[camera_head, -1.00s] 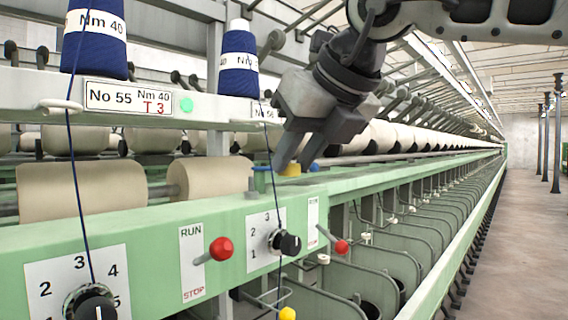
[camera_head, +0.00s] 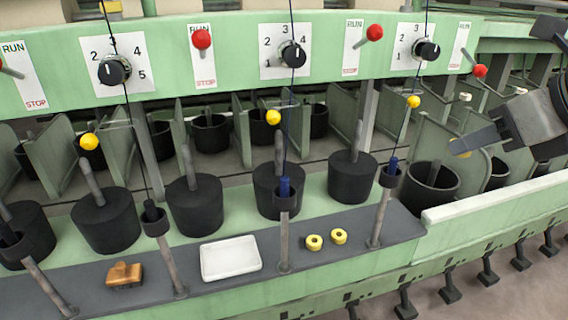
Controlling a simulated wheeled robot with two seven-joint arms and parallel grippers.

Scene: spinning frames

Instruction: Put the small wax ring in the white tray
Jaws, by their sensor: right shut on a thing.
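The white tray (camera_head: 231,258) lies empty on the dark grey shelf at the front of the machine. Two pale yellow rings with dark centres, a left one (camera_head: 314,242) and a right one (camera_head: 339,236), lie on the same shelf, right of the tray beyond a grey post. My right gripper (camera_head: 463,147) is at the right, above the machine's bays and apart from the tray and rings. It is shut on a small yellow thing (camera_head: 459,149) at its fingertips. The fingers hide most of it, so its shape is unclear. My left gripper is not in view.
An orange-brown object (camera_head: 125,274) lies on the shelf left of the tray. Grey posts with dark cups (camera_head: 285,235) stand along the shelf, one between tray and rings. Black pots (camera_head: 195,205) line up behind. Blue threads hang down from above.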

